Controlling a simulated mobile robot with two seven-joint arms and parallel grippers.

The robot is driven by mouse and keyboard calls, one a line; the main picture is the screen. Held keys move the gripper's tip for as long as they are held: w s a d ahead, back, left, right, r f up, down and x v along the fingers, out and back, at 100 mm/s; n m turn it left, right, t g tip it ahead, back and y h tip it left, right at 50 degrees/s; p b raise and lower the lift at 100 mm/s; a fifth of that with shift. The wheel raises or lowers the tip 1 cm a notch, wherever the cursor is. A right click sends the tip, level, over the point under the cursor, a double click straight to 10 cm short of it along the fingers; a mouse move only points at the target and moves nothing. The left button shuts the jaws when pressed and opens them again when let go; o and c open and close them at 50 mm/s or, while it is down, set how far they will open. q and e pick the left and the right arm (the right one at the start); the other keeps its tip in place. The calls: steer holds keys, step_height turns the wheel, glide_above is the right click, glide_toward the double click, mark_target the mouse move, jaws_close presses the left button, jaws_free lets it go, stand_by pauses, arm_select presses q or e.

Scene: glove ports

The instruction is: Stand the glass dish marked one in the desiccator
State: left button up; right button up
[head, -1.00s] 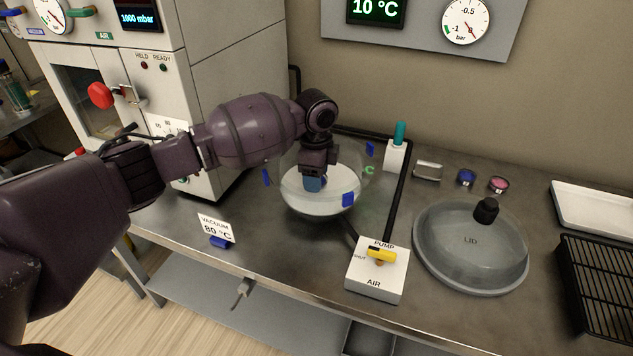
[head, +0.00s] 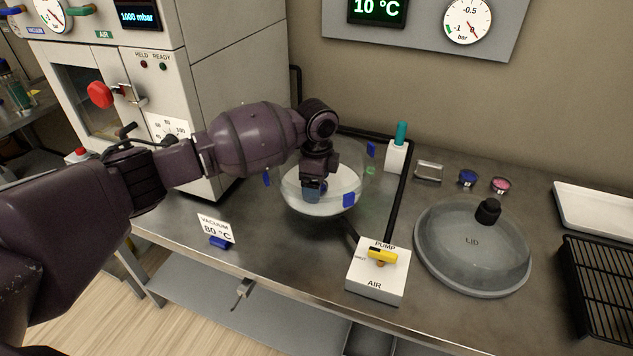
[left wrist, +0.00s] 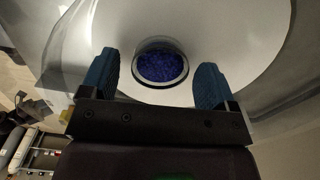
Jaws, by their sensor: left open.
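My left gripper (head: 314,194) is down inside the glass desiccator bowl (head: 292,202), above its white plate. In the left wrist view its two blue-padded fingers (left wrist: 160,85) are wide apart. A small round glass dish (left wrist: 160,67) with dark blue granules stands upright on the white plate, just beyond and between the fingertips. There is a visible gap on each side of it. Its marking is not visible. In the head view the gripper largely hides this dish. The desiccator lid (head: 471,252), with a black knob, lies on the bench right of the bowl. My right gripper is out of view.
A valve box (head: 376,272) with a yellow handle stands in front of the bowl. Behind the lid are a metal box (head: 428,171), a blue dish (head: 467,177) and a pink dish (head: 500,185). A white tray (head: 597,212) and black rack (head: 603,285) are at right.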

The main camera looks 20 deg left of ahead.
arm_select(q)
step_height(320, 180, up, 12)
steer(key=p, duration=0.2)
steer(key=shift+r, duration=0.1)
stand_by(0.5)
